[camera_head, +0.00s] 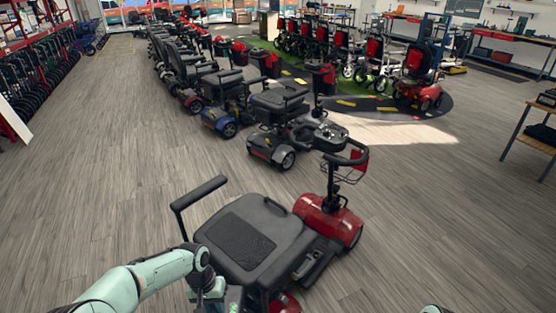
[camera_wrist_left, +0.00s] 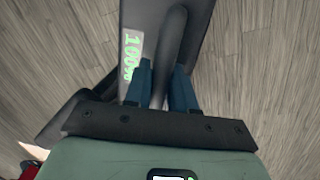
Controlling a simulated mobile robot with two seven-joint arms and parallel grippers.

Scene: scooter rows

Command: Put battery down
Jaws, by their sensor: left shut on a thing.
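The battery (camera_wrist_left: 200,45) is a dark block with a lit green "100%" display. In the left wrist view my left gripper (camera_wrist_left: 162,78) has its two blue fingers shut on the battery's raised handle. In the head view my left arm comes in from the lower left. The left gripper (camera_head: 213,296) is low in the picture beside the near red scooter's black seat (camera_head: 245,235). A small green-lit patch (camera_head: 235,297) shows by it, and most of the battery is hidden there. My right gripper is not in view.
The near red scooter (camera_head: 325,215) fills the lower middle, with an armrest (camera_head: 198,190) sticking up at its left. A row of scooters (camera_head: 225,100) runs back behind it. A wooden table (camera_head: 530,130) stands at right. Wood floor (camera_head: 100,200) is clear at left.

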